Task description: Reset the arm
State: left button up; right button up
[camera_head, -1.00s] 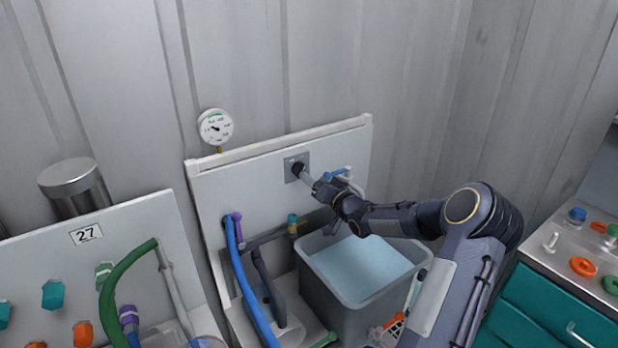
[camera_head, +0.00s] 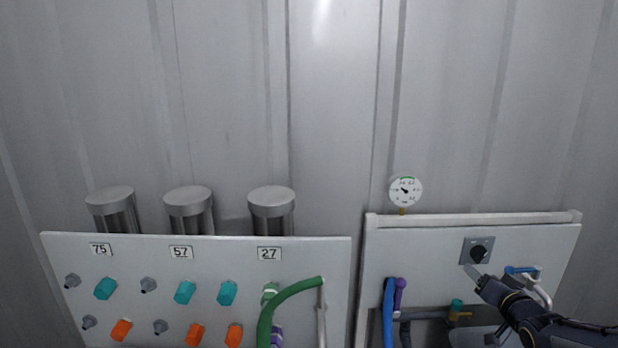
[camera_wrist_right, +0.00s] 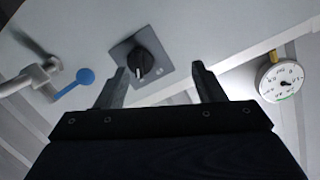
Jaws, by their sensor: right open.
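My right arm comes in from the lower right of the head view. Its gripper (camera_head: 474,274) is just below and in front of a black knob (camera_head: 478,253) on a grey square plate on the right-hand white panel. In the right wrist view the gripper (camera_wrist_right: 160,85) is open, with its two fingers apart and nothing between them but the view of the knob (camera_wrist_right: 140,63) beyond. The knob appears clear of the fingers. My left gripper does not show in any view.
A blue-handled tap (camera_head: 522,270) sits right of the knob. A pressure gauge (camera_head: 405,190) stands above the right panel (camera_head: 430,255). The left panel (camera_head: 215,262) carries teal and orange knobs, a green hose (camera_head: 283,300) and labels 75, 57 and 27. Metal cylinders (camera_head: 188,200) stand behind it.

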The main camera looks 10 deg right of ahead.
jog(key=s+a+r+n+g, duration=0.25)
jog(key=s+a+g, duration=0.25)
jog(key=s+a, duration=0.65)
jog(key=s+a+f+n+g+y, duration=0.1)
jog(key=s+a+f+g+y, duration=0.1)
jog(key=s+a, duration=0.6)
jog(key=s+a+f+n+g+y, duration=0.1)
jog(key=s+a+f+g+y, duration=0.1)
jog(key=s+a, duration=0.6)
jog(key=s+g+y, duration=0.1)
jog(key=s, duration=0.4)
jog(key=shift+s+a, duration=0.3)
jog(key=shift+a, duration=0.1)
